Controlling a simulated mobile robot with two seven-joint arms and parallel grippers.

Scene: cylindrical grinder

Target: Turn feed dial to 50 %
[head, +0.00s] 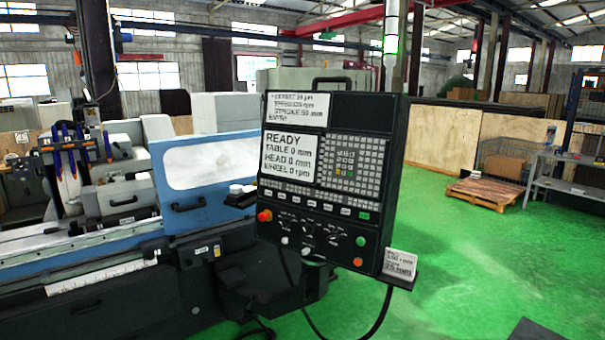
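The control panel (330,185) of the grinder stands upright and slightly tilted in the middle of the head view. Its lower part carries a row of small dark dials (308,229) with white markings. The labels are too small to read, so I cannot tell which one is the feed dial or where it points. The panel screen (289,156) reads READY, with table 0 mm, head 0 mm and wheel 0 rpm. Neither of my grippers shows in the head view.
A red button (265,216) is at the panel's left edge; green (361,241) and orange (358,262) buttons are at the right. A small shelf with a card (400,264) juts out at lower right. The blue grinder (200,170) stands left. Green floor (480,270) is open at right.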

